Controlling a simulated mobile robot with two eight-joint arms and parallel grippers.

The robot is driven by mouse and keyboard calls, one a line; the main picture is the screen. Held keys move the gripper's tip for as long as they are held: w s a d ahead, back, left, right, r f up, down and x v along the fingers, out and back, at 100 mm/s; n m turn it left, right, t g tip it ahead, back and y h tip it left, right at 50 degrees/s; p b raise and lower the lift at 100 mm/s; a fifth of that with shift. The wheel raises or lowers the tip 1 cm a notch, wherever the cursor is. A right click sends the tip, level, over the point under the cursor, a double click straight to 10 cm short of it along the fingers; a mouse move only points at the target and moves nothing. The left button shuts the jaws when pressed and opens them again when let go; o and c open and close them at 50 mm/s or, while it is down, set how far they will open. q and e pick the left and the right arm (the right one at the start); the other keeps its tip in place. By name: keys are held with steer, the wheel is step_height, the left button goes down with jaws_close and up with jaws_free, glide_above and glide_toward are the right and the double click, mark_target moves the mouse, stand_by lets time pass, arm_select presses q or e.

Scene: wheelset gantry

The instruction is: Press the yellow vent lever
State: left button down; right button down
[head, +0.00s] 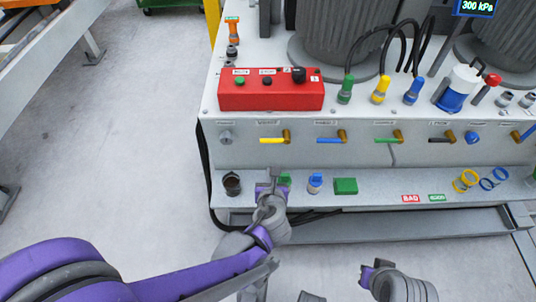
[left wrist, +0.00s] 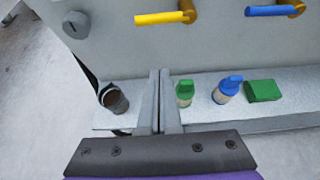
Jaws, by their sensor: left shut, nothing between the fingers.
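The yellow vent lever (head: 272,141) sticks out sideways to the left from its brass fitting on the front panel of the grey bench. It also shows near the top of the left wrist view (left wrist: 160,18). My left gripper (head: 272,175) is shut and empty, in front of the lower shelf and below the lever, apart from it. In the left wrist view its fingers (left wrist: 160,75) point up the panel, with the lever beyond their tips. My right gripper (head: 370,272) is at the bottom of the head view, low in front of the bench; its fingers are unclear.
A blue lever (head: 332,140) and a green lever (head: 386,140) sit right of the yellow one. The shelf holds a dark cup (head: 232,184), a green-capped piece (left wrist: 184,92), a blue-capped piece (head: 315,183) and a green block (head: 346,186). A red control box (head: 270,96) stands above.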

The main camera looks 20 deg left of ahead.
arm_select(q)
steer(key=shift+w, duration=0.1)
steer(key=b+x, duration=0.3)
steer(key=x, duration=0.7)
steer(key=shift+w+a+r+p, duration=0.1)
steer(key=shift+r+p, duration=0.2)
steer(key=shift+r, duration=0.7)
steer(key=shift+w+r+p, duration=0.15)
steer(key=shift+r+p, duration=0.1)
steer(key=shift+r, duration=0.7)
